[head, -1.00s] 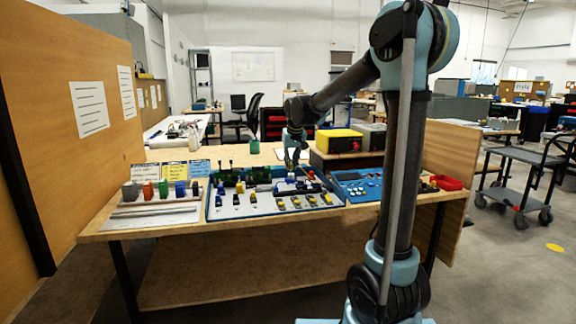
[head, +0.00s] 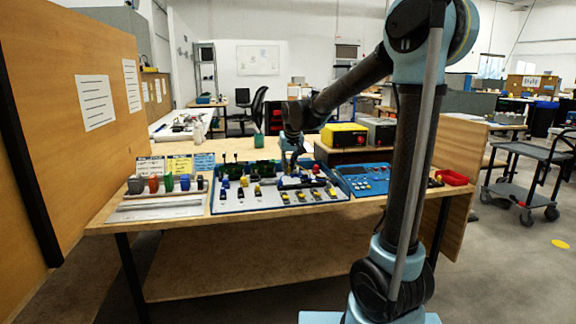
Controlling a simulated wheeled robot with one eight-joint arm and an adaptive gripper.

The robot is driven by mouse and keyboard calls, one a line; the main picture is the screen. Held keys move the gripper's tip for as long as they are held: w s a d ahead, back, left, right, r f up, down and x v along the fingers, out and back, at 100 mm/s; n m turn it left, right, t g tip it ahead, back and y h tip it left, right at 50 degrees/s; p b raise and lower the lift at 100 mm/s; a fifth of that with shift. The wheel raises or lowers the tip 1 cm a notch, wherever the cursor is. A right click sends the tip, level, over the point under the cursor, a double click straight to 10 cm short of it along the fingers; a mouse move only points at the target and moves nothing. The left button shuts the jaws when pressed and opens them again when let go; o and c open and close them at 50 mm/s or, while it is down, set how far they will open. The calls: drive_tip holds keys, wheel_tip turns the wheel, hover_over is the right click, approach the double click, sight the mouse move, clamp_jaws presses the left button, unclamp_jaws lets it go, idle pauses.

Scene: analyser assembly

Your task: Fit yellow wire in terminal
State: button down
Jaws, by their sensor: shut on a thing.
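My gripper (head: 290,168) points down over the middle of the blue-edged tray (head: 232,209), near its back row of parts. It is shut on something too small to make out. The tray holds dark blocks with yellow and blue parts, among them a yellow-topped part (head: 257,190) in front of the gripper. I cannot pick out the yellow wire or its terminal at this size. Whether the gripper touches the parts below it cannot be told.
A rack of coloured blocks (head: 160,205) stands left of the tray. A blue panel (head: 367,178) lies to its right, then a red bin (head: 452,177). A yellow-topped box (head: 344,134) stands on a raised shelf behind. A wooden partition (head: 60,110) stands at the left.

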sight(284, 194)
drive_tip(key=shift+s+a+f, duration=0.3)
drive_tip(key=shift+s+f, duration=0.05)
drive_tip(key=shift+s, duration=0.2)
drive_tip(key=shift+s+a+f, duration=0.3)
drive_tip(key=shift+s, duration=0.25)
drive_tip(key=shift+s+a+f, duration=0.3)
drive_tip(key=shift+s+f, duration=0.05)
drive_tip(key=shift+s, duration=0.2)
drive_tip(key=shift+f, duration=0.15)
drive_tip(key=shift+f, duration=1.3)
drive_tip(key=shift+f, duration=1.15)
drive_tip(key=c, duration=1.5)
unclamp_jaws()
drive_tip(key=o, duration=0.3)
drive_tip(key=shift+w, duration=0.1)
drive_tip(key=shift+r, duration=0.15)
